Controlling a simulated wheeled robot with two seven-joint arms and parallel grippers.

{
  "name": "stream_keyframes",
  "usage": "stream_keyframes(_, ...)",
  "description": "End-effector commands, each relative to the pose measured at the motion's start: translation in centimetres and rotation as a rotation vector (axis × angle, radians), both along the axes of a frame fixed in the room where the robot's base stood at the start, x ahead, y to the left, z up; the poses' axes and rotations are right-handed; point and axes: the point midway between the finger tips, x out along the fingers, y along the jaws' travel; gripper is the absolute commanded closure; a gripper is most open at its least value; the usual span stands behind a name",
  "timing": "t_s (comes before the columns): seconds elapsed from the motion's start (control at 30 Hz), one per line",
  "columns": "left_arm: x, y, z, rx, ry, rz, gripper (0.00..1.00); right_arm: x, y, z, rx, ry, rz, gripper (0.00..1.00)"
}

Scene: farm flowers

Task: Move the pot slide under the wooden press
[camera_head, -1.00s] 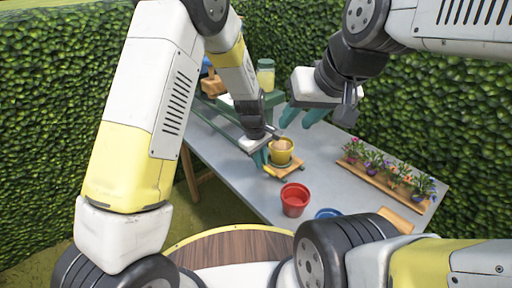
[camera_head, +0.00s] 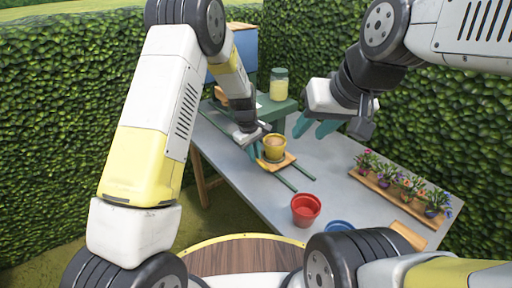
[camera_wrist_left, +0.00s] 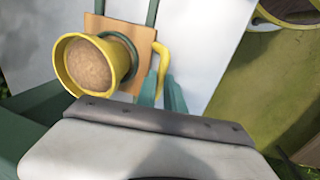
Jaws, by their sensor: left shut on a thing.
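The pot slide is a wooden plate (camera_head: 288,160) on green rails (camera_head: 285,181), carrying a yellow pot (camera_head: 274,150) filled with brown soil. In the left wrist view the plate (camera_wrist_left: 112,30) and the pot (camera_wrist_left: 70,48) are close, with a curved yellow handle (camera_wrist_left: 161,58) beside them. My left gripper (camera_head: 260,150) is beside the pot, its teal fingers (camera_wrist_left: 163,95) shut on the handle. My right gripper (camera_head: 313,128) is open and empty above the table, right of the pot. I cannot make out the wooden press clearly; my left arm covers part of that area.
A green stand (camera_head: 285,105) with a glass jar (camera_head: 279,83) is behind the slide, near a blue box (camera_head: 245,48). A red pot (camera_head: 305,209) and a blue pot (camera_head: 340,226) are in front. Potted flowers stand on a wooden tray (camera_head: 378,191) at right.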

Motion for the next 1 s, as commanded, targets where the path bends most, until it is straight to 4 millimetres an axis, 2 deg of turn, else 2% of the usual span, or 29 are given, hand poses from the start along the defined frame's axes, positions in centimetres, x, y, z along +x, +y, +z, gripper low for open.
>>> stream_keyframes(0.13,0.0,-0.1,0.0,-0.001,-0.001,-0.001,1.0,0.0,0.0,0.0,0.0,0.0,0.0,0.64)
stream_keyframes(0.17,0.0,-0.1,0.0,-0.001,-0.001,-0.001,0.84,0.0,0.0,0.0,0.0,0.0,0.0,0.64)
stream_keyframes(0.27,0.0,-0.1,0.0,-0.001,-0.001,-0.001,0.66,0.0,0.0,0.0,0.0,0.0,0.0,0.64)
stream_keyframes(0.63,-0.1,0.0,0.5,0.0,-0.002,-0.001,0.66,0.0,0.0,0.0,0.0,0.0,0.0,0.64)
stream_keyframes(1.0,-0.6,0.8,6.2,-0.001,-0.003,0.0,0.66,0.0,0.0,0.0,0.0,0.0,0.0,0.64)
